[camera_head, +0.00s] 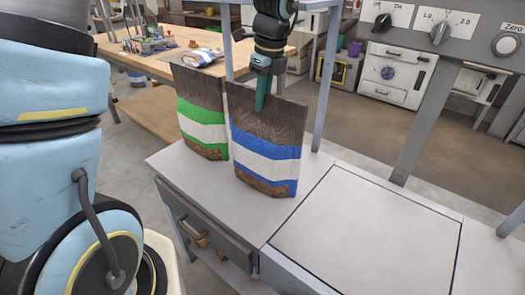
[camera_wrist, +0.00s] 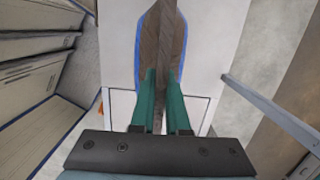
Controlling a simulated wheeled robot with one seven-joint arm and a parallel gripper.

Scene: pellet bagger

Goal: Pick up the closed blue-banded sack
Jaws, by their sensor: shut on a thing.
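The blue-banded sack (camera_head: 264,155) is brown with blue and white bands and stands upright on the light bench top in the head view. Its flat top edge looks closed. My gripper (camera_head: 262,92) comes down from above, and its green fingers are shut on the top of this sack. In the wrist view my gripper (camera_wrist: 160,85) has one finger on each side of the thin brown top of the blue-banded sack (camera_wrist: 162,45). The sack's base appears to rest on the bench, but I cannot tell if it bears weight there.
A green-banded sack (camera_head: 201,115) stands close on the left of the blue-banded one. A square light plate (camera_head: 370,235) lies clear at the right. A grey post (camera_head: 327,75) rises behind the sacks. A control panel with knobs (camera_head: 438,25) is at upper right. A wooden table (camera_head: 150,62) stands behind.

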